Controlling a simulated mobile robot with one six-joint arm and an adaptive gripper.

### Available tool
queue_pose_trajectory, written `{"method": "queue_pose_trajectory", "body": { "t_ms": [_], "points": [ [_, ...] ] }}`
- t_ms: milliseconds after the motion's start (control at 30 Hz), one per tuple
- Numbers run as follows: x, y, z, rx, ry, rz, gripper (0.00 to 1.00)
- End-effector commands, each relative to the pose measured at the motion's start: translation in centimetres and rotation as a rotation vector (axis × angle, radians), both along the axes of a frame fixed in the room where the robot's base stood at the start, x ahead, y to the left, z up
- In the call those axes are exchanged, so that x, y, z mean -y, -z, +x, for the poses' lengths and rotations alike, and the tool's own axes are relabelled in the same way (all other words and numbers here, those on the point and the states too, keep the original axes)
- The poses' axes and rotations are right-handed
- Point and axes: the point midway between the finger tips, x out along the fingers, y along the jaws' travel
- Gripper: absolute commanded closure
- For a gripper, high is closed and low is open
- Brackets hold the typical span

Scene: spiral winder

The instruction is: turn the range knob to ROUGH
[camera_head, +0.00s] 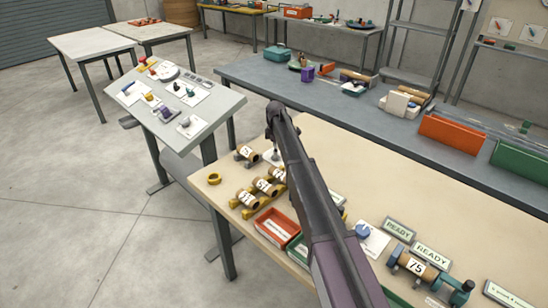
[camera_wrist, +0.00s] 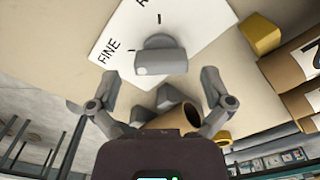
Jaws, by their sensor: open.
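The grey range knob (camera_wrist: 161,58) stands on a white card (camera_wrist: 118,32) in the wrist view. FINE is printed at the card's left; a second word starting with R is cut off at the top. A pale dot shows at the left end of the knob's bar, on the FINE side. My gripper (camera_wrist: 160,82) is open, one finger on each side below the knob in the picture; no contact shows. In the head view my gripper (camera_head: 272,138) is over a white card (camera_head: 268,158) on the beige table, mostly hidden by my arm.
Numbered spools on yellow stands (camera_head: 247,198) lie close by; one spool (camera_wrist: 290,72) shows at the wrist view's right. A red tray (camera_head: 277,228) and a blue knob (camera_head: 362,230) on another card are nearer. A yellow ring (camera_head: 214,178) sits by the table's left edge.

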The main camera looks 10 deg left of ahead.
Motion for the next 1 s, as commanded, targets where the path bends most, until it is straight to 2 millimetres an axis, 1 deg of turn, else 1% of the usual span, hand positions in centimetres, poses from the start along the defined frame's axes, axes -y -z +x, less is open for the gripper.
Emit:
{"method": "queue_pose_trajectory", "body": {
  "t_ms": [33,200,667,767,800,867,900,933,1000],
  "points": [
    [0.02,0.66,0.00,0.000,0.000,0.000,0.00],
    [0.03,1.28,0.00,0.000,0.000,0.000,0.00],
    [0.06,1.44,0.02,0.000,0.001,0.000,0.00],
    [0.06,1.44,0.02,0.000,0.001,0.000,0.27],
    [0.05,1.44,0.02,0.000,0.001,0.000,0.39],
    [0.06,1.44,0.02,0.000,0.001,0.000,0.56],
    [0.06,1.45,0.03,0.000,0.001,0.000,0.68],
    [0.06,1.45,0.03,0.000,0.001,0.000,0.76],
    [0.05,1.45,0.05,0.001,0.001,0.000,0.76]
  ]
}}
